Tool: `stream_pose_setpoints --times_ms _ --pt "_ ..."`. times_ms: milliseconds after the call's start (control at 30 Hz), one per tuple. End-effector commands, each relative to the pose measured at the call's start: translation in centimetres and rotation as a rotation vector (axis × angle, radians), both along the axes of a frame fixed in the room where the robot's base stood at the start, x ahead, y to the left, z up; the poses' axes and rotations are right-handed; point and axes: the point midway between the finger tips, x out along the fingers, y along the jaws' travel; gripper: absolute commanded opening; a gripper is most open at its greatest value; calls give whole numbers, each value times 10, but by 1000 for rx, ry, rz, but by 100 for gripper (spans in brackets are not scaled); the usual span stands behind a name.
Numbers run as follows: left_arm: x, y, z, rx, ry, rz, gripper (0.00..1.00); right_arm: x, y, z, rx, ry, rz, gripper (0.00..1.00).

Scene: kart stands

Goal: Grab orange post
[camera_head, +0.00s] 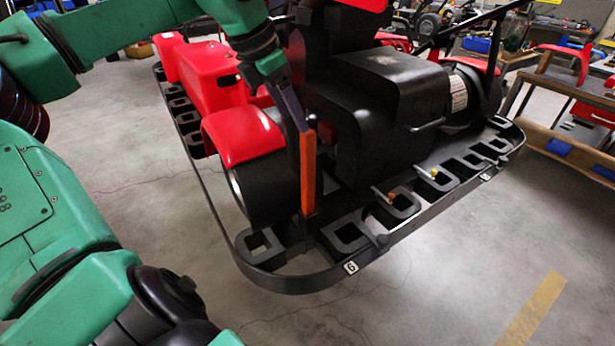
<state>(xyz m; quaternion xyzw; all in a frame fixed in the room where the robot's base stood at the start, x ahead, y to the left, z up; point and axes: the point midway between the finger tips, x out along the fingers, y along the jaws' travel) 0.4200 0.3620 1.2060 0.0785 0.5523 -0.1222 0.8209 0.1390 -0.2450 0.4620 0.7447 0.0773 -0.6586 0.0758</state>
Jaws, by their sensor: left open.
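The orange post (308,172) stands upright at the rear corner of the kart stand, in front of the black kart body. My left arm comes in from the upper left, and my left gripper (299,112) points down at the top of the post. Its jaws are open. One dark finger overlaps or meets the post's upper end; I cannot tell whether the jaws lie around it or just beside it. My right gripper is not in view.
The black kart frame (318,278) has a low outer rail with several square slots. A red fender and black wheel (262,190) stand just left of the post. A wooden bench (566,142) is at right.

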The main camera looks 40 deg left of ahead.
Motion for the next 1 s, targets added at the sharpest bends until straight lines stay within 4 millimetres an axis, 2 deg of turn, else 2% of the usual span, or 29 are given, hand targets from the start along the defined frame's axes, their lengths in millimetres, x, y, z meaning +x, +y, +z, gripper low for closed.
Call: stream_pose_setpoints --times_ms 200,267,367,500,567,667,833,867,1000 --pt "19 -7 -48 -3 6 -2 66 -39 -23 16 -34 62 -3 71" --pt "23 -8 -57 -2 4 -1 66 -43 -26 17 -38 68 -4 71" --pt "27 -11 -68 -3 5 -2 66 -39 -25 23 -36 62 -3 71" --pt "35 -18 -91 -3 8 -2 66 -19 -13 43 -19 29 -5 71" --pt "39 -18 -102 -2 6 -2 66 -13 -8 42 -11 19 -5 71" --pt "42 -19 -111 -2 2 -1 66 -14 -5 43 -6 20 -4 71" --pt "43 -19 -112 -2 -1 -1 66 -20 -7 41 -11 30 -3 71" --pt "43 -19 -112 -2 -1 -1 62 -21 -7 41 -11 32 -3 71" --pt "43 -19 -112 -2 -1 -1 9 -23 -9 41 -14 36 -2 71"
